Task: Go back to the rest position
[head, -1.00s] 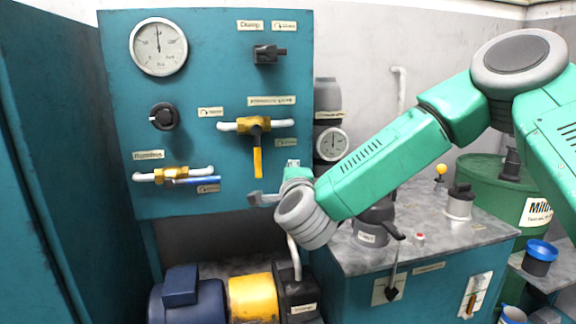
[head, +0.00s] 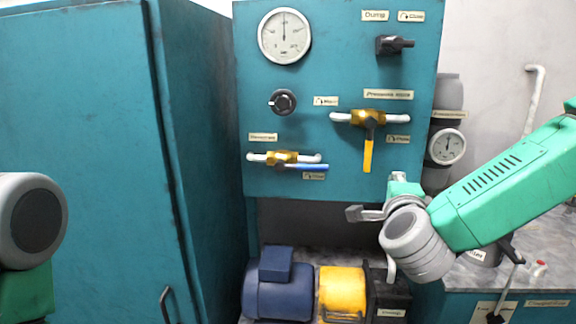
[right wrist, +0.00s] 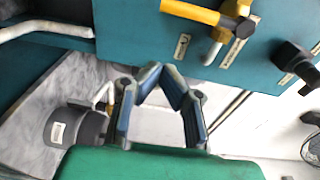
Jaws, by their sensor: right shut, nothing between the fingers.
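My right gripper (head: 355,213) is in front of the lower right edge of the teal panel (head: 340,185) in the head view, below the yellow-handled valve (head: 368,154). Its green arm comes in from the right. In the right wrist view the fingers of the right gripper (right wrist: 162,72) lean together at the tips, with nothing between them. The yellow handle (right wrist: 190,12) lies beyond them, apart. Part of my left arm (head: 32,225) shows at the left edge of the head view; its gripper is outside the frame.
The panel also bears a gauge (head: 284,36), a black knob (head: 282,102), a blue-handled valve (head: 285,160) and a black switch (head: 393,45). A blue and yellow motor (head: 277,290) sits below. A teal cabinet (head: 90,150) fills the left. A grey-topped unit (head: 545,272) stands right.

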